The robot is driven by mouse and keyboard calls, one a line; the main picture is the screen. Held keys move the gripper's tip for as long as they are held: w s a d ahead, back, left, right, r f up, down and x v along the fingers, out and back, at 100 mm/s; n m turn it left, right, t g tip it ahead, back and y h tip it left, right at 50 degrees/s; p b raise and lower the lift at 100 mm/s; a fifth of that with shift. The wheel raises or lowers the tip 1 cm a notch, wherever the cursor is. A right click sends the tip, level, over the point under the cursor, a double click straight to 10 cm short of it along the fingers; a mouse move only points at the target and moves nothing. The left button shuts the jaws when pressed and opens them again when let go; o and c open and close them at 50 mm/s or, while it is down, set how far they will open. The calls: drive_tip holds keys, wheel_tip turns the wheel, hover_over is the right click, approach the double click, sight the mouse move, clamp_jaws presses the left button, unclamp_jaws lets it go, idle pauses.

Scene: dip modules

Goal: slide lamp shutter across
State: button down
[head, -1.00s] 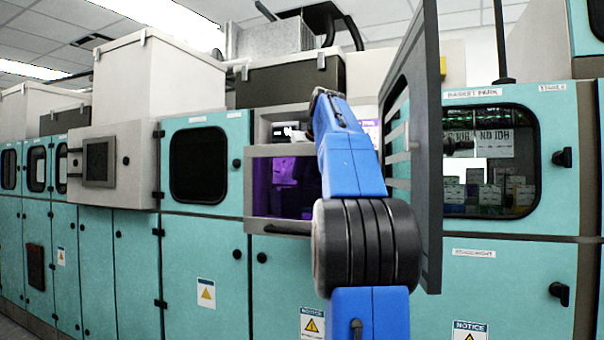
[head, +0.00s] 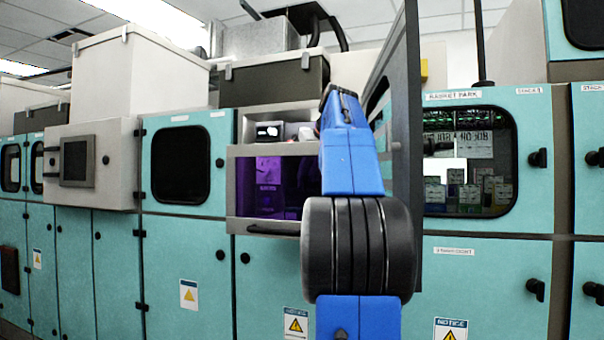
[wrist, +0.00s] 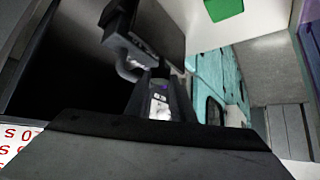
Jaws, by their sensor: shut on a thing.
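A grey-framed bay with a dark, purple-lit window (head: 268,187) is left of my arm in the head view. A dark bar handle (head: 272,229) runs along its lower edge. I cannot tell for sure which part is the lamp shutter. My blue arm covers the bay's right side and hides my gripper in the head view. In the wrist view my gripper (wrist: 160,100) is shut on a dark part, with the contact mostly hidden. A grey curved handle (wrist: 128,62) on a dark panel (wrist: 60,75) shows beside it.
A tall dark door panel (head: 408,150) stands open, nearly edge-on, just right of my arm. Teal cabinets with a dark window (head: 180,164) are to the left. The basket park window (head: 468,165) is to the right. A grey screen box (head: 77,163) projects at far left.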

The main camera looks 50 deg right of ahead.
drive_tip(key=shift+s, duration=0.1)
drive_tip(key=c, duration=1.5)
unclamp_jaws()
drive_tip(key=shift+s+d, duration=0.1)
drive_tip(key=v, duration=0.7)
drive_tip(key=shift+s+r, duration=0.15)
drive_tip(key=shift+r, duration=0.05)
